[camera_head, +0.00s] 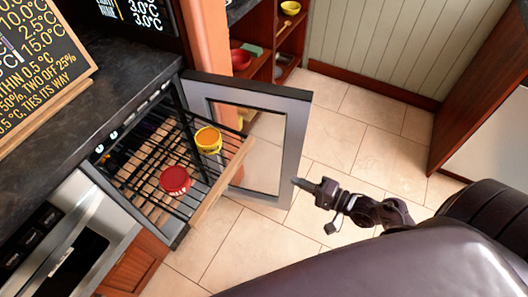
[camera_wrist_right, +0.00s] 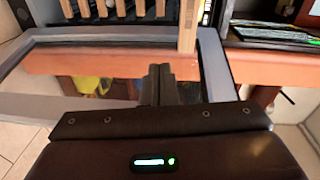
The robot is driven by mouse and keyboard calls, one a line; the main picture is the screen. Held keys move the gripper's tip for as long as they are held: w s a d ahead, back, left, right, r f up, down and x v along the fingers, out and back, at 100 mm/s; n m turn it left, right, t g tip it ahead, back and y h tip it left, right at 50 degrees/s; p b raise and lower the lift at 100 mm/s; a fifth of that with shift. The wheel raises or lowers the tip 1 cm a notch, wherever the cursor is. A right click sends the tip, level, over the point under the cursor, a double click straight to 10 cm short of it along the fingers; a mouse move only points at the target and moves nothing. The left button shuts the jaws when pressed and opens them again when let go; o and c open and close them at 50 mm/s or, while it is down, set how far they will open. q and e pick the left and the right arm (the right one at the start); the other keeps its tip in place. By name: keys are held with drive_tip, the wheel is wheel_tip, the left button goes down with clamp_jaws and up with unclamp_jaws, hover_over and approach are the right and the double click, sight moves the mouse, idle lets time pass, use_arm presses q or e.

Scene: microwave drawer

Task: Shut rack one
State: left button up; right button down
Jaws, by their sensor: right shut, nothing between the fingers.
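The pulled-out wire rack (camera_head: 150,199) sticks out of the open cabinet on the left. Its pale wooden front bar (camera_head: 222,186) faces right, and it also shows at the top of the right wrist view (camera_wrist_right: 187,30). A red-topped tub (camera_head: 174,180) and a yellow tub (camera_head: 208,139) stand on the rack. I cannot tell if this is rack one. My right gripper (camera_head: 298,182) is shut and empty, to the right of the bar and apart from it. Its closed fingers show in the right wrist view (camera_wrist_right: 160,82). My left gripper is not in view.
The cabinet's grey-framed glass door (camera_head: 299,135) stands open behind the rack. A dark counter (camera_head: 95,112) with a sign board (camera_head: 30,60) is at left, above a steel oven (camera_head: 75,235). Tiled floor (camera_head: 345,140) is clear beyond my right gripper.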

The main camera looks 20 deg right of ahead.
drive_tip(key=y, duration=0.1)
approach(247, 152)
drive_tip(key=x, duration=0.5)
drive_tip(key=shift+w+a+p, duration=0.3)
drive_tip(key=shift+w+a, duration=0.3)
drive_tip(key=shift+w, duration=0.15)
